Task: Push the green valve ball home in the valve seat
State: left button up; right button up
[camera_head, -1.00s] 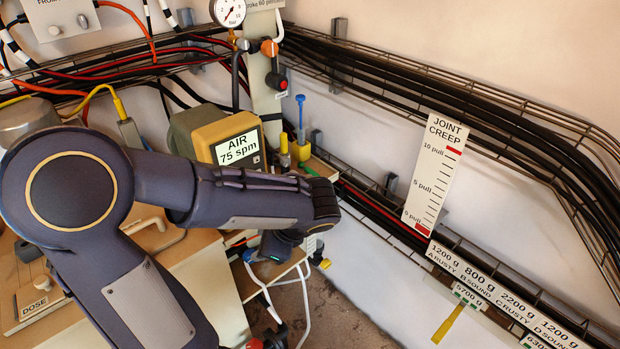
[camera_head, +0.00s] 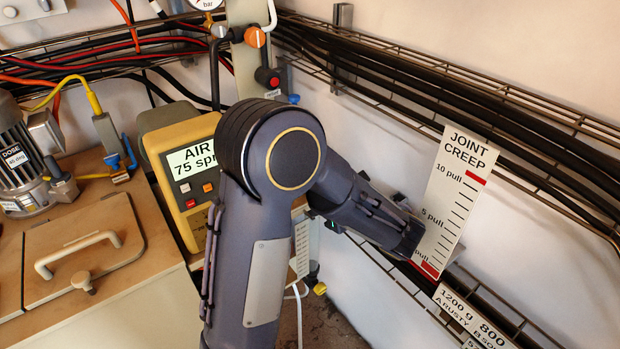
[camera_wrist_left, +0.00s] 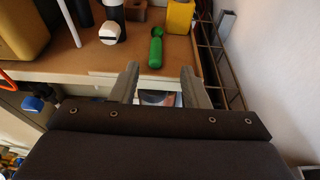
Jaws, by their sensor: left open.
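In the left wrist view, a rounded green piece (camera_wrist_left: 157,31) sits at the far end of an upright-looking green cylinder (camera_wrist_left: 155,54) near the front edge of a brown worktop; I cannot tell whether it is the valve ball. A brown block (camera_wrist_left: 137,12) stands behind; I cannot make out the valve seat. My left gripper (camera_wrist_left: 160,69) is open and empty, its two fingers apart just in front of the worktop edge, short of the green cylinder. In the head view my arm hides this part of the worktop and the gripper.
A yellow block (camera_wrist_left: 180,16) and a black-and-white fitting (camera_wrist_left: 110,30) stand close by. A wire cable tray (camera_wrist_left: 212,60) and the white wall bound the right side. In the head view, the yellow AIR box (camera_head: 182,190) is left of my arm and the JOINT CREEP sign (camera_head: 455,200) right.

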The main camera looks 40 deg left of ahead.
pick_arm(q)
jog(key=x, duration=0.7)
jog(key=shift+s+a+r+b, duration=0.15)
jog(key=shift+a+r+b, duration=0.1)
jog(key=shift+a+b, duration=0.15)
grip_shut()
